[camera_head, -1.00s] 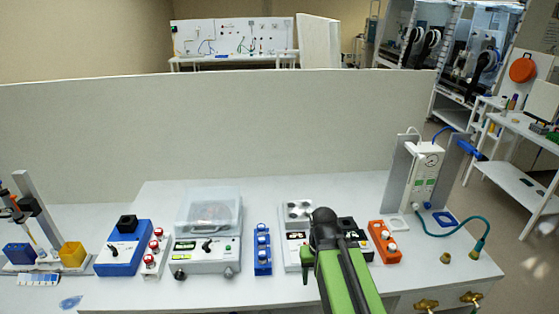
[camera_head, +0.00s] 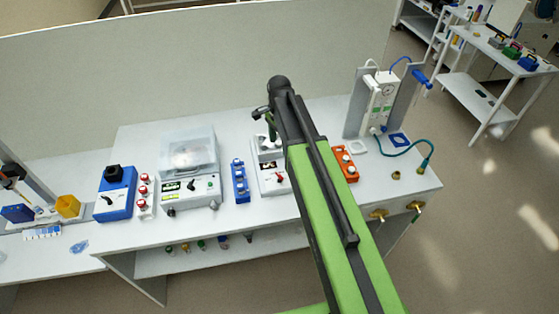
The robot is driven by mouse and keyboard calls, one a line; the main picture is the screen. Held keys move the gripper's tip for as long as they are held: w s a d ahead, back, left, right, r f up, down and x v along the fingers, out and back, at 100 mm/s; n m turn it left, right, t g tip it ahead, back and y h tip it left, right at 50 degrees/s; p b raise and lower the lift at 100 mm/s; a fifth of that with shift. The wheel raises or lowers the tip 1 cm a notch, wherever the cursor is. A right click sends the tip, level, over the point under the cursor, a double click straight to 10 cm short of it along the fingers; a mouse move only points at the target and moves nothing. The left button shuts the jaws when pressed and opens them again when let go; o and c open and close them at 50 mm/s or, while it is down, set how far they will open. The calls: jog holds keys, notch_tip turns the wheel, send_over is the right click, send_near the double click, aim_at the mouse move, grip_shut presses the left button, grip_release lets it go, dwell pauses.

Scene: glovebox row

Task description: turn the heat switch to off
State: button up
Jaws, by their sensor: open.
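No label reading "heat" is legible, so I cannot tell which control is the heat switch. A white unit (camera_head: 266,185) with a small red control on its front stands under my arm, which hides its right side. My gripper (camera_head: 264,122) is open over the back of this unit, partly hidden by my arm, and I cannot see it touching anything. A white unit with a clear lid (camera_head: 188,194) and a dark front knob stands to the left. Further left is a blue box (camera_head: 116,202) with a black block on top and a dark knob on its front.
A blue switch strip (camera_head: 240,182) and a red-and-white button strip (camera_head: 144,195) stand between the units. An orange box (camera_head: 344,164) is right of my arm. A white upright device (camera_head: 381,100) with hoses stands at the back right. A partition (camera_head: 180,70) runs behind the bench.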

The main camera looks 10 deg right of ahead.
aim_at(279, 175)
notch_tip(279, 175, down, 17)
jog(key=b, duration=1.8)
jog(key=shift+f, duration=0.15)
jog(key=shift+c, duration=0.2)
jog(key=c, duration=1.3)
jog(key=shift+c, duration=0.2)
jog(key=shift+n, duration=0.5)
jog(key=n, duration=0.3)
jog(key=shift+s+n, duration=0.1)
jog(key=shift+n, duration=2.4)
